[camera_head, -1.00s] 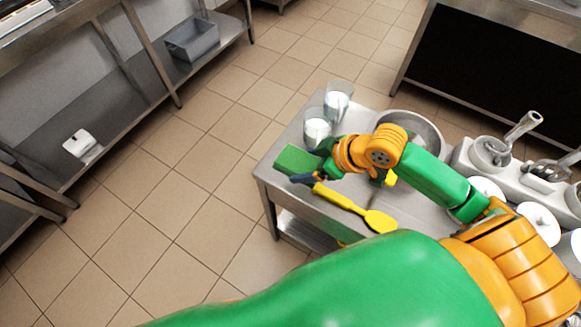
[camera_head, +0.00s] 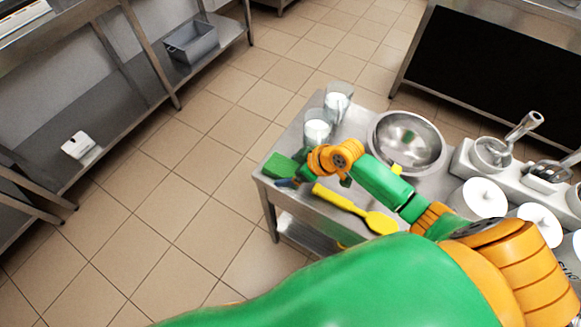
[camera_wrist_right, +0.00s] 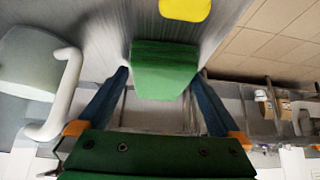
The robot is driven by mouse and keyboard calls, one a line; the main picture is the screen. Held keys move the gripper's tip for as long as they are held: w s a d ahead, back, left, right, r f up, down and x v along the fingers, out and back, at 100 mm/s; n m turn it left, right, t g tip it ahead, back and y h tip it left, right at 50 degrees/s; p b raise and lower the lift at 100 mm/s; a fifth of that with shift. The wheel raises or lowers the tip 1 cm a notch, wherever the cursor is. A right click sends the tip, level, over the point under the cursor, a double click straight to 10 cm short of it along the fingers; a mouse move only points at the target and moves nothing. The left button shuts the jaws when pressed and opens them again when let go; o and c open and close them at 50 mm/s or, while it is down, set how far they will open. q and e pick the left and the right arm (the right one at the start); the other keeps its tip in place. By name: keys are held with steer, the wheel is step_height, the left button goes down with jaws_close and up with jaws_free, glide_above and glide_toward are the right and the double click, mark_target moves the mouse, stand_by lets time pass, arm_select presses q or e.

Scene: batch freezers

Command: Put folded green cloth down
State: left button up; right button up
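The folded green cloth (camera_head: 279,167) is at the left corner of the steel table, at or very near its top. My right gripper (camera_head: 291,181) is at the cloth, coming from the right, and is partly hidden by its own wrist. In the right wrist view the cloth (camera_wrist_right: 165,72) sits between the two blue fingertips of the right gripper (camera_wrist_right: 162,73). The fingertips are at its two side edges and appear to touch it. Whether the cloth rests fully on the table is hard to tell. My left gripper is not in view.
On the table (camera_head: 320,212) a yellow spatula (camera_head: 355,208) lies close to the gripper. Two clear jugs (camera_head: 317,130) with white contents stand behind the cloth. A steel bowl (camera_head: 407,142) is further right. The table's left edge is close to the cloth.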

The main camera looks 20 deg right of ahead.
steer(key=shift+d+r, duration=0.1)
steer(key=shift+r, duration=0.25)
steer(key=p+v, duration=0.1)
steer(key=v, duration=1)
steer(key=shift+s+r, duration=0.2)
steer(key=shift+r, duration=0.05)
steer(key=shift+d, duration=0.15)
